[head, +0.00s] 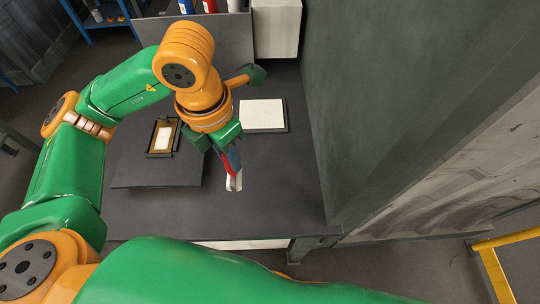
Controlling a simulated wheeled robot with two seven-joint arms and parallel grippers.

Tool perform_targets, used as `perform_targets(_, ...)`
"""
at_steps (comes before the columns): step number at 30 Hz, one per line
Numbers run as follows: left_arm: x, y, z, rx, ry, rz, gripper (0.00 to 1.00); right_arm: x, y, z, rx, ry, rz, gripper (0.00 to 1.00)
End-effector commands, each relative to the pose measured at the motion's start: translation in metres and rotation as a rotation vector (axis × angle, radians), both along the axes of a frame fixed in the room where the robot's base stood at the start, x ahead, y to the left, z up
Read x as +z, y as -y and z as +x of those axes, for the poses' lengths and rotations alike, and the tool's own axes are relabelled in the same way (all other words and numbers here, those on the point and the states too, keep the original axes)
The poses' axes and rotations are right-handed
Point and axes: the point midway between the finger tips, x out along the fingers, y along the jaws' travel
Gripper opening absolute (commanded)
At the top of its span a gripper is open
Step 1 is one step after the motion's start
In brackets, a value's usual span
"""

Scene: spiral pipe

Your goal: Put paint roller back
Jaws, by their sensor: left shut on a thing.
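My left gripper (231,158) reaches down over the dark table from the left. It is shut on a slim red, blue and white thing (234,183), whose pale end shows below the fingers. This may be the paint roller, but the fingers hide much of it and I cannot tell for sure. Its lower end is close above or touching the table; I cannot tell which. A small dark-framed tray (151,149) with a white piece (163,138) in it lies to the left of the gripper. My right gripper is not in view.
The dark table (275,205) is bare around and in front of the gripper. A flat white-topped block (263,114) lies behind it. A pale box (277,28) and a red bottle (209,5) stand at the back. A tall grey wall (365,110) closes the right side.

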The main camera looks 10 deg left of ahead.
Motion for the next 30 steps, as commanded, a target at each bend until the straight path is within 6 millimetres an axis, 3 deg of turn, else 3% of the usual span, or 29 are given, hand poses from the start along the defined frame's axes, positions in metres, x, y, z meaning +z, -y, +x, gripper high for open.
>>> perform_targets(3, -0.013, 0.012, 0.036, 0.002, -0.010, -0.002, 0.00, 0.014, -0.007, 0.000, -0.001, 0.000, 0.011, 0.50)
perform_targets(6, -0.039, 0.018, 0.058, 0.000, -0.009, 0.002, 0.00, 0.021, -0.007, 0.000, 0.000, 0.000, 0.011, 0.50)
perform_targets(12, -0.071, 0.025, 0.084, -0.001, -0.003, 0.001, 0.00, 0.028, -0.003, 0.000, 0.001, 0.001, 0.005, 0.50)
perform_targets(15, -0.087, 0.025, 0.087, -0.002, -0.007, 0.003, 0.00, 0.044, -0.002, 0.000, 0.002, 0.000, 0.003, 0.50)
perform_targets(19, -0.105, 0.026, 0.087, -0.003, -0.001, 0.002, 0.00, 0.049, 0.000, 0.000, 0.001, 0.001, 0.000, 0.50)
perform_targets(29, -0.113, 0.026, 0.088, -0.003, 0.001, 0.001, 0.00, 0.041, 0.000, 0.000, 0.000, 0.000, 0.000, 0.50)
perform_targets(30, -0.112, 0.026, 0.088, -0.003, 0.001, 0.000, 0.35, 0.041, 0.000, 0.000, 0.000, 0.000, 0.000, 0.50)
